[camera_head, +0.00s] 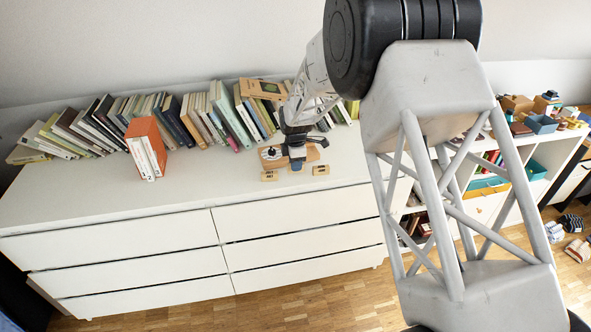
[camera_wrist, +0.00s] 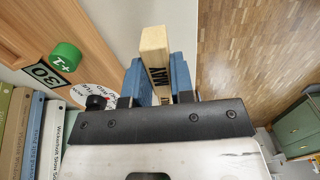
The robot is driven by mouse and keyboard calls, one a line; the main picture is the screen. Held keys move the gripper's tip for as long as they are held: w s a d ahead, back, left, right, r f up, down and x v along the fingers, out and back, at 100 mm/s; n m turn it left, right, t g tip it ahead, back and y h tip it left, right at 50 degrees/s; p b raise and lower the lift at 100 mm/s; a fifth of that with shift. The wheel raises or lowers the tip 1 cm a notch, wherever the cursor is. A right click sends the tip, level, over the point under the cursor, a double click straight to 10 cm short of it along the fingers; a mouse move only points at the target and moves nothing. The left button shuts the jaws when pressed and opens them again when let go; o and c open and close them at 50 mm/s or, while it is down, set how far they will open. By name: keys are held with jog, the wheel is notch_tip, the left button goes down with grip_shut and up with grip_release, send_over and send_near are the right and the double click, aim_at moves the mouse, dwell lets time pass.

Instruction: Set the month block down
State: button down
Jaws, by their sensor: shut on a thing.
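The month block (camera_wrist: 154,52) is a pale wooden block marked MAY in dark letters. My gripper (camera_wrist: 158,80) is shut on it, with a blue finger on each side, in the wrist view. In the head view my gripper (camera_head: 296,160) is low over the dresser top, in front of the wooden calendar (camera_head: 314,154). The held block is hard to make out there, and I cannot tell whether it touches the top. In the wrist view the calendar board (camera_wrist: 70,25) shows a 30 tile, a green +1 disc (camera_wrist: 66,56) and a white dial partly hidden by my gripper.
Two small labelled wooden blocks lie on the dresser top, one to the left (camera_head: 269,176) and one to the right (camera_head: 321,170) of my gripper. A long row of books (camera_head: 205,118) stands behind. The white dresser's (camera_head: 120,205) drawers are shut. Its front left top is clear.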

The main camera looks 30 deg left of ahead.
jog(key=shift+f, duration=1.35)
jog(key=shift+f, duration=0.2)
jog(key=c, duration=1)
grip_release()
jog(key=shift+r, duration=0.2)
notch_tip(320, 180, up, 12)
jog(key=shift+d, duration=0.1)
